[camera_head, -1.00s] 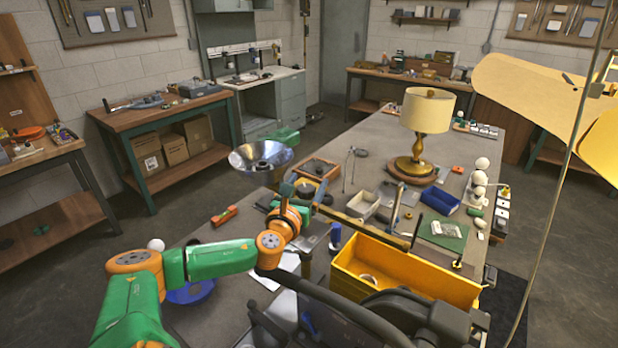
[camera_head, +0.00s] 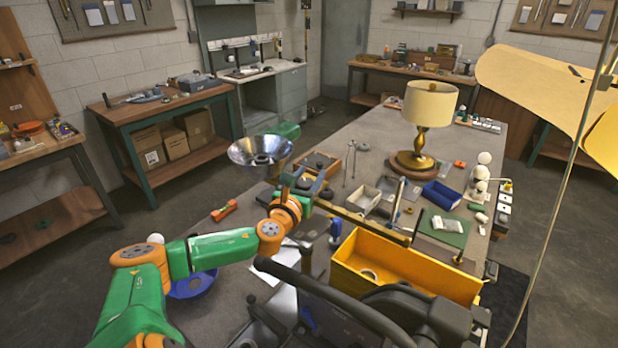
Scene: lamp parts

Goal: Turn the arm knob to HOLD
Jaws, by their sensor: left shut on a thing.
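My left gripper (camera_head: 312,184) is at the end of the green and orange arm, low over the bench behind the yellow bin. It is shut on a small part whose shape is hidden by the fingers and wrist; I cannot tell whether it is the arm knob. A shiny metal lamp shade (camera_head: 260,150) stands just behind and left of the gripper. A brass-coloured bar (camera_head: 368,224) runs from near the gripper towards the right. No HOLD mark can be read. My right gripper is not seen.
A yellow bin (camera_head: 405,266) stands at the front right. A brass table lamp (camera_head: 428,105) stands farther back. A blue tray (camera_head: 441,194), a white tray (camera_head: 363,198) and a green mat (camera_head: 444,228) crowd the middle. An orange level (camera_head: 223,210) lies on clearer bench at left.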

